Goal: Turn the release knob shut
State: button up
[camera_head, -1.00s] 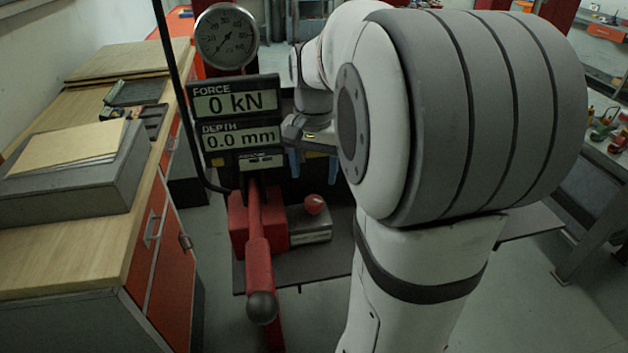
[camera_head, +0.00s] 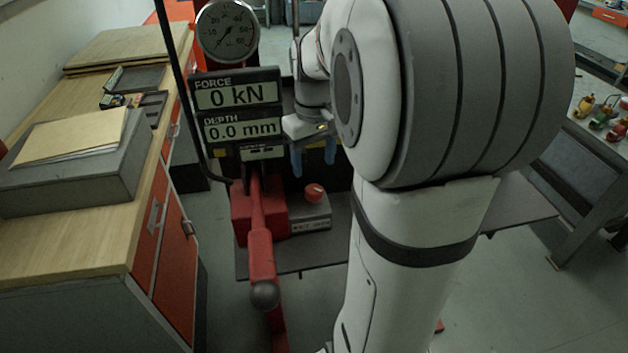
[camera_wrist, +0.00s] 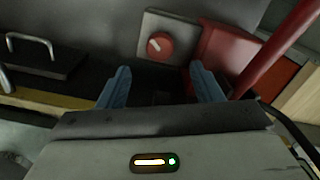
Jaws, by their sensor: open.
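The release knob (camera_head: 314,193) is a small round red knob with a pale mark. It sits on a grey block (camera_head: 312,219) beside the red pump body (camera_head: 262,219). In the wrist view the knob (camera_wrist: 160,45) shows on its grey plate (camera_wrist: 150,22), ahead of the fingers and a little above the gap between them. My gripper (camera_head: 313,165) has blue fingers and hangs above the knob, apart from it. In the wrist view my gripper (camera_wrist: 160,82) is open and empty. The knob is not hidden in either view.
A long red lever (camera_head: 262,255) with a dark ball end rises from the pump. A display panel (camera_head: 238,105) and a round gauge (camera_head: 227,30) stand left of my gripper. A wooden bench (camera_head: 70,250) is at the left. A tool table (camera_head: 600,130) is at the right.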

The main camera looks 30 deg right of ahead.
aim_at(314, 189)
jog(key=shift+n, duration=0.5)
jog(key=shift+f, duration=0.3)
notch_tip(314, 189, down, 7)
jog(key=shift+f+p, duration=0.1)
jog(key=shift+p, duration=0.4)
jog(key=c, duration=1)
